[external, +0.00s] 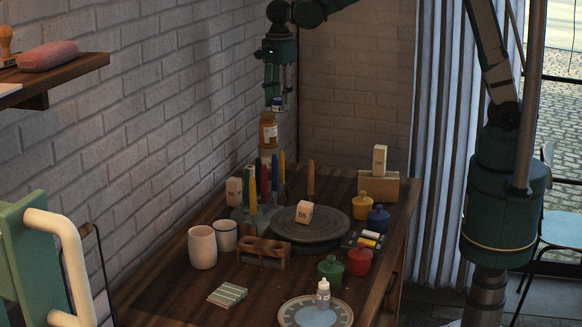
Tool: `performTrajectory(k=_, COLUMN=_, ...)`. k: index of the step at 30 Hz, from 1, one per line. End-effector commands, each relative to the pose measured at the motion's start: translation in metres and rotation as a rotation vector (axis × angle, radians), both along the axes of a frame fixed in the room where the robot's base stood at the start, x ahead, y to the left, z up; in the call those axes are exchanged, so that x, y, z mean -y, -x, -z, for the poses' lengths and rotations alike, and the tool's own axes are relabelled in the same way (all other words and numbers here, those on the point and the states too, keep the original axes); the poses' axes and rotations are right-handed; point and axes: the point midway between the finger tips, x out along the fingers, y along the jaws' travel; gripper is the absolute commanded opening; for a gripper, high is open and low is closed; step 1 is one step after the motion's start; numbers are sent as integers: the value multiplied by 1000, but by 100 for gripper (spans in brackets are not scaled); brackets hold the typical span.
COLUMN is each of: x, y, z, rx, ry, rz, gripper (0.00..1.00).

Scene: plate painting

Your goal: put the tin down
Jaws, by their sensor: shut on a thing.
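My gripper (277,100) points down at the back left, high above the table (160,283) near the brick corner. It is shut on a small tin (278,105) with a dark blue body and a pale label. The fingers hide part of the tin. Just below it in the picture is an amber jar (268,131) with a pale label, above another jar-like thing (267,155). I cannot tell whether the tin touches the amber jar or is in front of or behind it.
Upright coloured sticks (253,194) stand close below. A round turntable (333,228) bears a block marked 55 (304,212). Lidded pots (378,218), white cups (202,247), a wooden rack (264,251) and a plate (341,311) with a bottle (323,294) crowd the table. The front left is clearer.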

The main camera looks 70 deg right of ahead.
Motion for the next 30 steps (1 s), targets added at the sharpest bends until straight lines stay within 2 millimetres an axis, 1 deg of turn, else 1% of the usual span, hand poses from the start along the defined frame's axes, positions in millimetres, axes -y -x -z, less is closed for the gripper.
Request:
performTrajectory(k=1, x=16, y=1, z=0, rx=0, ry=0, rz=20, gripper=21)
performTrajectory(k=6, x=62, y=7, z=1, rx=0, ry=0, rz=76, gripper=21)
performTrajectory(k=12, x=113, y=18, z=2, rx=0, ry=0, rz=140, gripper=21)
performTrajectory(k=15, x=135, y=23, z=2, rx=0, ry=0, rz=168, gripper=21)
performTrajectory(k=24, x=184, y=39, z=3, rx=0, ry=0, rz=232, gripper=21)
performTrajectory(k=26, x=180, y=38, z=17, rx=0, ry=0, rz=228, gripper=21)
performTrajectory(k=30, x=180, y=38, z=41, rx=0, ry=0, rz=228, gripper=21)
